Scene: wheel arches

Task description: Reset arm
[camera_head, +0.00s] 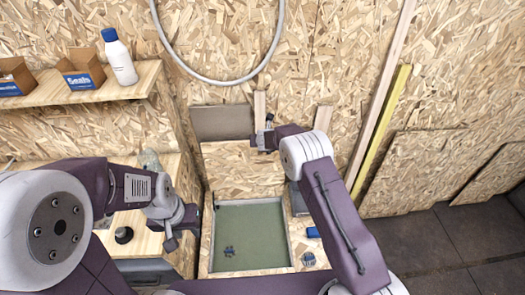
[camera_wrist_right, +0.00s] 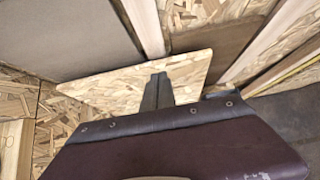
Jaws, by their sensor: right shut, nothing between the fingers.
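My left arm reaches in from the left in the head view, over the wooden bench. My left gripper (camera_head: 178,236) points down beside the bench, and its jaws are too small and angled to read. My right arm is raised at the centre right. My right gripper (camera_head: 268,121) is in front of the chipboard back wall, above the green-floored tray. In the right wrist view its fingers (camera_wrist_right: 156,90) are together with nothing between them. I see no object in either gripper.
The tray (camera_head: 290,237) holds small dark pieces, with a blue item (camera_head: 313,232) to its right. A shelf (camera_head: 48,101) at upper left carries cardboard boxes (camera_head: 80,70) and a white bottle (camera_head: 120,60). A hose loop (camera_head: 281,30) hangs on the wall. Timber leans right; dark floor is clear.

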